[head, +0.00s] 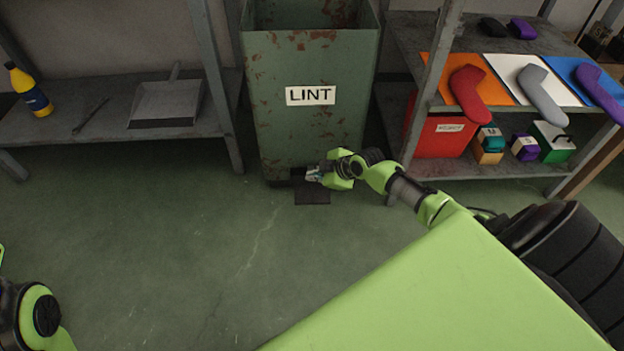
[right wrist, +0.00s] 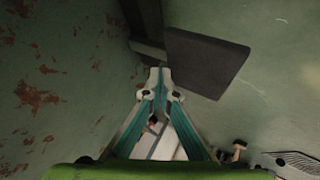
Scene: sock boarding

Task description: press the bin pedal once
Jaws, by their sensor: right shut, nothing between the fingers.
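The green, rust-flecked bin (head: 312,130) with a "LINT" label stands at the back centre in the head view. Its top is cut off by the picture edge. Its dark flat pedal (head: 312,193) sticks out low at the front; it also shows in the right wrist view (right wrist: 205,60). My right gripper (head: 313,175) is shut and empty, low by the bin's front, at the pedal's rear part. In the right wrist view its fingertips (right wrist: 160,74) meet just beside the pedal's edge. I cannot tell whether they touch it. My left gripper is not in view; only part of that arm shows.
A grey shelf (head: 110,115) on the left holds a yellow bottle (head: 30,90) and a dustpan (head: 167,100). A right shelf (head: 415,50) holds sock shapes on coloured sheets, a red bin (head: 440,135) and small boxes. The floor (head: 170,230) before the bin is clear.

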